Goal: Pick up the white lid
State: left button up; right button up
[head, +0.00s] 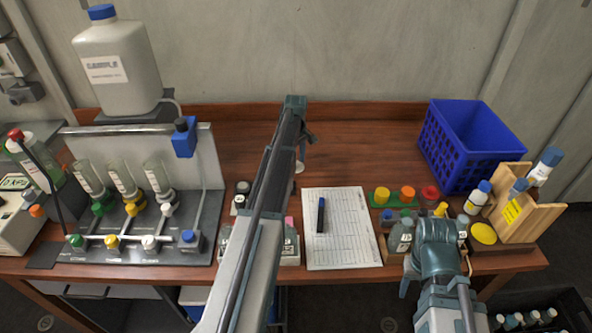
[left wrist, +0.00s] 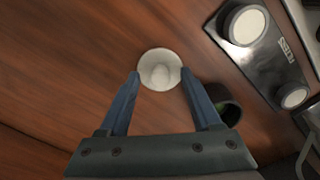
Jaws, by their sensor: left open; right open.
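In the head view only a small part of the lid (head: 299,168) shows beside my left arm, which hides the rest. My right gripper (head: 438,235) is over the front right of the table, by small bottles; its fingers are mostly hidden.
A dark cup (left wrist: 226,104) stands close to the left gripper's right finger. A dark panel with white caps (left wrist: 262,48) lies beyond it. A paper sheet with a marker (head: 343,235), colored caps, a blue crate (head: 468,150) and a wooden rack stand right. The back middle table is clear.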

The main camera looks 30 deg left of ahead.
pick_arm(q)
jog(key=shift+r, duration=0.1)
grip_shut()
dwell(0.3)
notch_tip(320, 180, up, 10)
jog(key=p, duration=1)
jog(key=shift+a, duration=0.1)
